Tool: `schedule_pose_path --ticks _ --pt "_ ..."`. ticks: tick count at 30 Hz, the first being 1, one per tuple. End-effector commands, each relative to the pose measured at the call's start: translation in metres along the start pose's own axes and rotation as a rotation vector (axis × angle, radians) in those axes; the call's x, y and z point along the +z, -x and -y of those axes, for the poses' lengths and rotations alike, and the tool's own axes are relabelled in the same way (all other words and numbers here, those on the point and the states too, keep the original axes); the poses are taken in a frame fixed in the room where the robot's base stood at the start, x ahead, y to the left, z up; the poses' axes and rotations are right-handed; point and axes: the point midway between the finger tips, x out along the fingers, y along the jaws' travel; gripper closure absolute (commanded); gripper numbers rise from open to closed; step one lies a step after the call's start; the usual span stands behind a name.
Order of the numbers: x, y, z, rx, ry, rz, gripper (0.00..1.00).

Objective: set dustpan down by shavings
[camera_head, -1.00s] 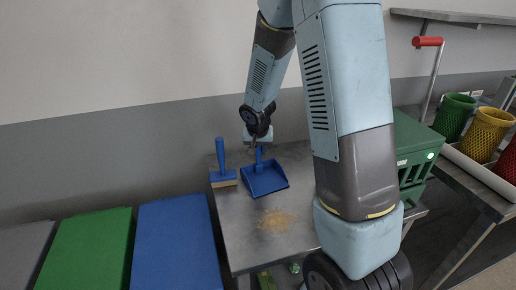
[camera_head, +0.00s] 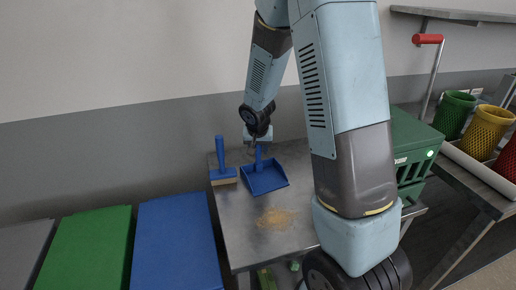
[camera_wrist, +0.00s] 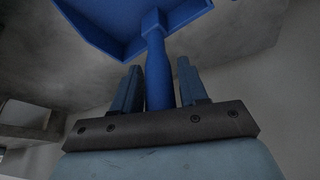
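The blue dustpan (camera_head: 266,180) lies on the metal table, its pan toward the pile of shavings (camera_head: 277,218). The tan shavings lie just in front of it, apart from the pan. My gripper (camera_head: 257,143) is at the dustpan's handle, at the table's back. In the wrist view the blue handle (camera_wrist: 157,75) stands between the two fingers of my gripper (camera_wrist: 160,85). A gap shows beside the handle, clearest on the right, so the fingers look open around it. Part of the pan (camera_wrist: 120,18) shows at the top of the wrist view.
A blue hand brush (camera_head: 222,175) stands left of the dustpan. The metal table (camera_head: 240,235) is bare around the shavings. A green crate (camera_head: 410,145) is on the right, behind my arm. Blue (camera_head: 175,245) and green (camera_head: 85,250) panels lie left of the table.

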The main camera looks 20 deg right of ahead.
Motion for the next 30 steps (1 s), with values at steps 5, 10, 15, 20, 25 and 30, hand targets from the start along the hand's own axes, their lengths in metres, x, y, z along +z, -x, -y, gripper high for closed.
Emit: schedule_pose_path --ticks 5,10,15,20,25,30 --pt "-0.001 0.001 0.0 -0.001 0.0 -0.002 0.39" --pt "-0.001 0.001 0.001 -0.001 0.001 -0.002 0.39" --pt "-0.001 0.004 0.001 -0.002 0.0 -0.003 0.39" --pt "-0.002 0.019 0.001 -0.003 -0.002 -0.005 0.39" --pt "-0.002 0.044 0.001 -0.004 -0.001 -0.006 0.39" --pt "-0.002 0.07 0.001 -0.003 0.0 -0.005 0.39"
